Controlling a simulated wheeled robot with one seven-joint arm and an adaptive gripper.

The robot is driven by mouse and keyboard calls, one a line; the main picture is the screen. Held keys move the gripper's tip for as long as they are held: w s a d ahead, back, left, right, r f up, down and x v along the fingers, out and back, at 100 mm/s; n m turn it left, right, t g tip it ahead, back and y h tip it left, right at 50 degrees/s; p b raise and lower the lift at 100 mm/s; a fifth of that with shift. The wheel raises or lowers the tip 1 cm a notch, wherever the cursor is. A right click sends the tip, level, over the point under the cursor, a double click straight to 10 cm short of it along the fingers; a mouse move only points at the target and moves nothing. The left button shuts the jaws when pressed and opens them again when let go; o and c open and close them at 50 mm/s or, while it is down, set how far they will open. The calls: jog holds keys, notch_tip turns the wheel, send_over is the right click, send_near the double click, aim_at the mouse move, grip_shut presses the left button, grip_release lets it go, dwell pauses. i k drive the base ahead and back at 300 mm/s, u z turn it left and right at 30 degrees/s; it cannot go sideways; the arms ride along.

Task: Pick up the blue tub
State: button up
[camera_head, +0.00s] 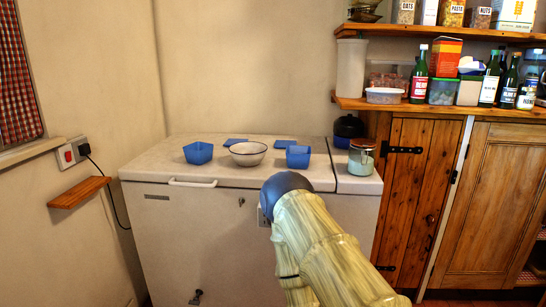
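Two blue tubs stand on the white chest freezer (150,172). One blue tub (198,154) is on the left. The other blue tub (298,157) is on the right, behind the end of my arm as seen here. Both look open-topped and upright. My arm reaches up from the bottom right and ends in view at a dark rounded joint in front of the freezer, below the right tub. My gripper's fingers do not show, and nothing is seen touching either tub.
A white bowl with a dark rim (248,153) sits between the tubs. Two flat blue pieces (235,142) (284,144) lie behind. A glass jar (361,157) and dark blue pot (347,131) stand at right. Shelves (450,108) hold bottles and containers.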

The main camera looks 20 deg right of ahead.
aim_at(298, 157)
jog(key=z, duration=0.7)
jog(key=i, duration=1.45)
jog(key=z, duration=0.2)
jog(key=k, duration=0.6)
jog(key=z, duration=0.05)
jog(key=i, duration=0.4)
